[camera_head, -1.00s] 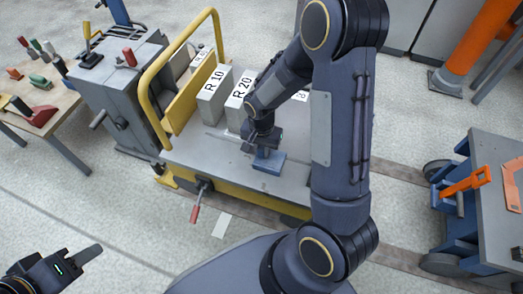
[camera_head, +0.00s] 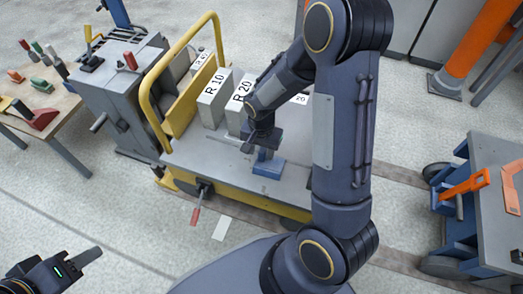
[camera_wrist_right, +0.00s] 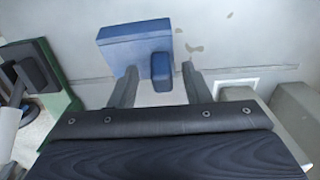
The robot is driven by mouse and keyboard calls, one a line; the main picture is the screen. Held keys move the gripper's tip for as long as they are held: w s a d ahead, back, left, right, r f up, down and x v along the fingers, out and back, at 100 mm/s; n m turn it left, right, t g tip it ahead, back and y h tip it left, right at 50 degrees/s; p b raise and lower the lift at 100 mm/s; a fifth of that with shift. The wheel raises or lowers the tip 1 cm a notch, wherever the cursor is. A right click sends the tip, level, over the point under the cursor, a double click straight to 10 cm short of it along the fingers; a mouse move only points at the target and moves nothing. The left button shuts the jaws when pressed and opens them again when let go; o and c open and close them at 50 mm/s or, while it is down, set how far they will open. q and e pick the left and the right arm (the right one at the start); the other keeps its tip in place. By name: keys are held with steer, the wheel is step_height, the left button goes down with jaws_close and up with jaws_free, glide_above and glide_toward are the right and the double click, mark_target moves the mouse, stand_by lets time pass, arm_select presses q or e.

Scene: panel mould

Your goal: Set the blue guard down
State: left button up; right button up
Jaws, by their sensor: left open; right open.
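The blue guard (camera_head: 268,169) lies on the grey deck of the yellow-edged cart (camera_head: 215,160). In the right wrist view the guard (camera_wrist_right: 128,45) is a flat blue block with a short raised grip (camera_wrist_right: 161,66). My right gripper (camera_head: 262,146) is just above the guard in the head view. In the right wrist view its fingers (camera_wrist_right: 158,88) are spread apart, on either side of the grip and clear of it. My left gripper (camera_head: 85,262) is at the lower left of the head view, far from the cart, open and empty.
Grey blocks marked R 10 (camera_head: 213,101) and R 20 (camera_head: 236,122) stand on the deck behind the guard. A yellow rail (camera_head: 150,90) rises at the cart's left. A grey machine (camera_head: 118,95) stands left of it. A blue trolley (camera_head: 490,200) stands at the right.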

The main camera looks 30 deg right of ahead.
step_height(320, 180, up, 11)
steer(key=p, duration=0.4)
steer(key=s+a+r+n+t+y, duration=0.2)
steer(key=s+r+n, duration=0.2)
steer(key=s+r, duration=0.3)
steer(key=s+a+r+n+t+y, duration=0.1)
steer(key=s+a+r+n+t, duration=0.1)
steer(key=s+r, duration=0.5)
steer(key=shift+s+r+n+t+y, duration=0.15)
steer(key=shift+s+n+t+y, duration=0.25)
steer(key=shift+s+n+t, duration=0.7)
steer(key=shift+s+a+g, duration=0.1)
steer(key=shift+s+g, duration=0.2)
steer(key=shift+s, duration=0.1)
